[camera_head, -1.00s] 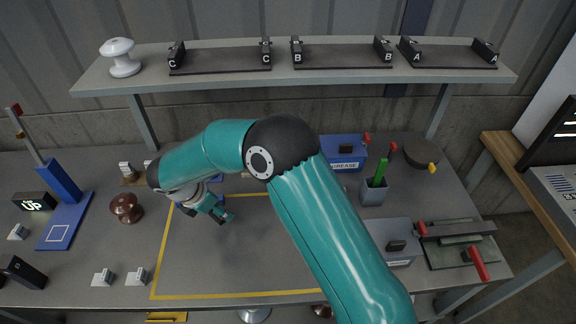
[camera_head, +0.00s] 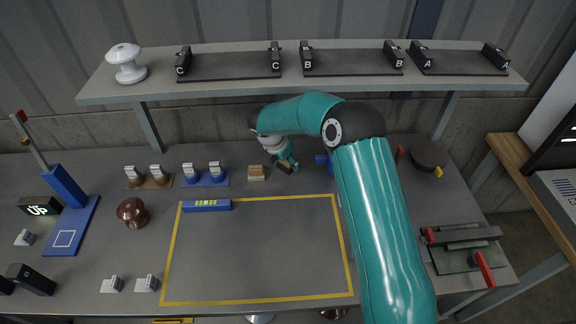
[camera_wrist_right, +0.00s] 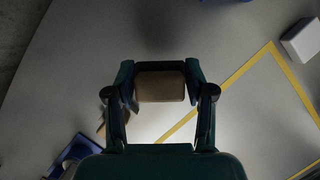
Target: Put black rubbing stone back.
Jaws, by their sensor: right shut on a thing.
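My right gripper (camera_head: 286,162) is above the back of the bench, just right of a small tan block (camera_head: 256,173). It is shut on a small dark block, the black rubbing stone (camera_head: 285,168). In the right wrist view the stone (camera_wrist_right: 160,85) sits between both fingers (camera_wrist_right: 160,88) and shows a dark upper edge and a brownish face. The tan block is close beside the stone but looks apart from it. I cannot tell whether the stone touches the bench. My left gripper is not in view.
A blue level (camera_head: 207,205) lies at the back edge of the yellow outline (camera_head: 255,299); the area inside is otherwise clear. Blue (camera_head: 205,180) and brown (camera_head: 148,183) holders with white-topped pieces stand left of the tan block. The shelf (camera_head: 290,83) overhangs the back.

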